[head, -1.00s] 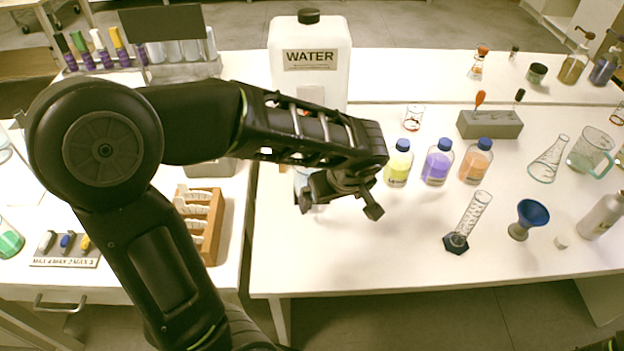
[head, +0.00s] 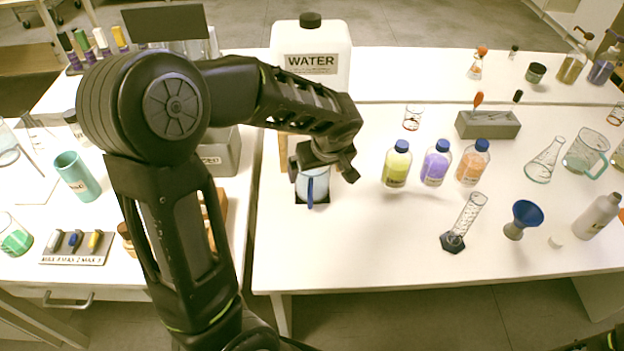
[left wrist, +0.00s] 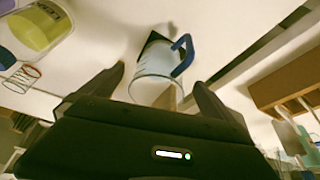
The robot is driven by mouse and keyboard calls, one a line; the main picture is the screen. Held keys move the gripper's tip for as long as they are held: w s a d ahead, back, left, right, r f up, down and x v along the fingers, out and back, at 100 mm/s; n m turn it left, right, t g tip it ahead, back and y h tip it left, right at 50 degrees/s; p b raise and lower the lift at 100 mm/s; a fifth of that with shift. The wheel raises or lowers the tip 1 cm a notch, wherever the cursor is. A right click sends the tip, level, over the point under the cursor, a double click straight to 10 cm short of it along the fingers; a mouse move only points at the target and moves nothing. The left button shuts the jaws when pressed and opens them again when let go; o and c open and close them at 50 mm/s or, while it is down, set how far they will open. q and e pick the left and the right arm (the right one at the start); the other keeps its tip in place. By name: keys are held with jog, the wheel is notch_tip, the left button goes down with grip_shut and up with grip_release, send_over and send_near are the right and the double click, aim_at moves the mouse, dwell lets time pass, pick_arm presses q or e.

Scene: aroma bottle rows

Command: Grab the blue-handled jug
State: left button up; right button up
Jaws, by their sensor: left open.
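The blue-handled jug (head: 311,188) is clear, with a blue handle on its front in the head view. It stands on a dark square on the white table, left of the coloured bottles. My left gripper (head: 328,168) is open at the jug's upper part and hides some of it. In the left wrist view the jug (left wrist: 157,78) shows between the two spread fingers of the left gripper (left wrist: 155,92), with its handle toward the right finger. I cannot tell whether a finger touches it.
A white water canister (head: 311,88) stands behind the jug. Yellow (head: 397,165), purple (head: 436,165) and orange (head: 473,165) bottles stand to its right. A graduated cylinder (head: 463,220) and a blue funnel (head: 525,215) stand farther right. The table front is clear.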

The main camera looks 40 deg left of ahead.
pick_arm(q)
jog(key=w+a+f, duration=0.1)
jog(key=a+f, duration=0.1)
jog(key=shift+w+a+f, duration=0.25)
jog(key=shift+w+f, duration=0.15)
jog(key=shift+c, duration=0.6)
jog(key=c, duration=1.6)
